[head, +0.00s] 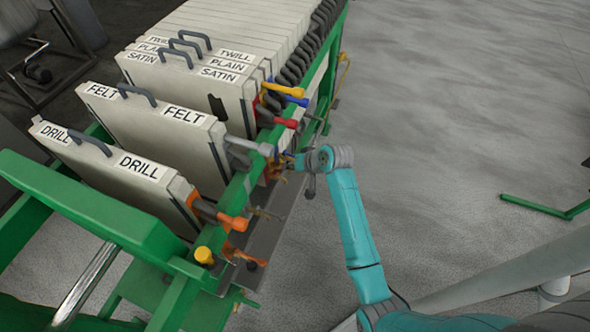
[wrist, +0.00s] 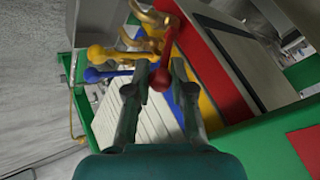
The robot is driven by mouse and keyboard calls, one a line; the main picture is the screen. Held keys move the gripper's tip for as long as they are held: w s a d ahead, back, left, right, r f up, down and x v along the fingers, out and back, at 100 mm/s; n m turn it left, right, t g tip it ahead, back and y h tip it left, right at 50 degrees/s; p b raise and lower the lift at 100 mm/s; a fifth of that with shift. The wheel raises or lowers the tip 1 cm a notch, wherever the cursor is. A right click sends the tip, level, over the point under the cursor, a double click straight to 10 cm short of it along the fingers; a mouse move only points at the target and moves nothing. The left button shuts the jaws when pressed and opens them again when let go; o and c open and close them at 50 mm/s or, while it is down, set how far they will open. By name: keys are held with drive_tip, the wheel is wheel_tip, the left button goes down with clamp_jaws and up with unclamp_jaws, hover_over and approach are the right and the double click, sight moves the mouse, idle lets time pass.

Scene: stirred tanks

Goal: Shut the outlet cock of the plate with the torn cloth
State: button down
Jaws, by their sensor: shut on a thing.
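The front SATIN plate (head: 229,92) has a dark ragged patch (head: 217,108) on its exposed face, which looks like a tear in the cloth. In the wrist view, my gripper (wrist: 159,68) is shut on a red cock handle (wrist: 161,82); its ball end shows between the fingers. The red handle runs up to a brass cock body (wrist: 154,20). In the head view my gripper is small and partly hidden among the cocks, at the end of my teal arm. A yellow cock handle (wrist: 97,53) and a blue cock handle (wrist: 95,75) lie close to the left finger.
The FELT plate (head: 150,115) and DRILL plate (head: 125,165) stand apart in front of the pack. A grey handle (head: 250,146) and an orange handle (head: 220,215) stick out towards the aisle. A green rail (head: 240,190) runs alongside. The floor on the right is mostly clear.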

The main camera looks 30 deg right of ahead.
drive_tip(key=shift+w+a+r+g, duration=0.2)
drive_tip(key=shift+w+r+g, duration=0.05)
drive_tip(key=shift+g, duration=0.05)
drive_tip(key=shift+w+a+r, duration=0.2)
drive_tip(key=shift+w+r, duration=0.05)
drive_tip(key=shift+w, duration=0.1)
drive_tip(key=c, duration=1)
unclamp_jaws()
drive_tip(key=shift+a, duration=0.1)
drive_tip(key=v, duration=1.2)
drive_tip(key=shift+a, duration=0.1)
